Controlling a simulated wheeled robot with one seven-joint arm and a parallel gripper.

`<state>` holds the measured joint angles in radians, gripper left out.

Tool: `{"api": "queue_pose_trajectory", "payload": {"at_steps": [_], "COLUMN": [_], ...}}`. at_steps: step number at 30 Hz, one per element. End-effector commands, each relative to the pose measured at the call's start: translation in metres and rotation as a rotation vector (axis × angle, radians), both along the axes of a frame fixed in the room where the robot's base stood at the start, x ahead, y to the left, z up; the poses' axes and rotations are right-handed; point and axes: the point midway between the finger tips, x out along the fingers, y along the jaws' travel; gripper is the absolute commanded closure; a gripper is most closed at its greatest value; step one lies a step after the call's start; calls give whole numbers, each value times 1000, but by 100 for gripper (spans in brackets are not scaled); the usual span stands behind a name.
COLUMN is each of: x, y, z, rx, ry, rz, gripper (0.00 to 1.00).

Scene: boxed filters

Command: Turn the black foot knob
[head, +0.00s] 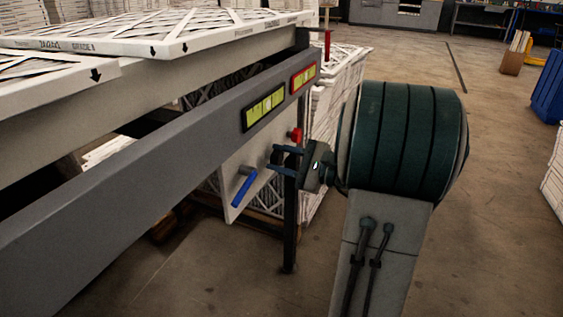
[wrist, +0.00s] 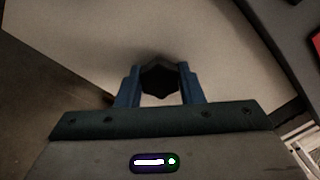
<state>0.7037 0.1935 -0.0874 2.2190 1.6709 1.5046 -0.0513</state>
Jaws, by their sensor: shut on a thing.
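The black foot knob (wrist: 160,79) shows in the wrist view as a dark, faceted shape between the two blue fingers. My gripper (wrist: 160,86) is shut on it, with one finger against each side. In the head view my gripper (head: 286,160) reaches left from my arm to the top part of the dark table leg (head: 289,225). The knob is small there and hard to tell apart from the leg and the fingers.
A grey rail (head: 150,150) carries two yellow-green levels, one black-framed (head: 263,107) and one red-framed (head: 303,78). A white panel below has a blue handle (head: 243,187) and a red knob (head: 296,135). Boxed filters (head: 200,35) lie on top.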

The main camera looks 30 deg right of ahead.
Motion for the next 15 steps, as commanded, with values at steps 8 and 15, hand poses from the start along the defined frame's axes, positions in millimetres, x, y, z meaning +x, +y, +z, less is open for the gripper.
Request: {"api": "queue_pose_trajectory", "payload": {"at_steps": [8, 15], "x": [-1, -1], "y": [-1, -1], "z": [-2, -2], "rx": [-7, -7], "ry": [1, 0], "rz": [-2, -1], "gripper": [89, 44]}}
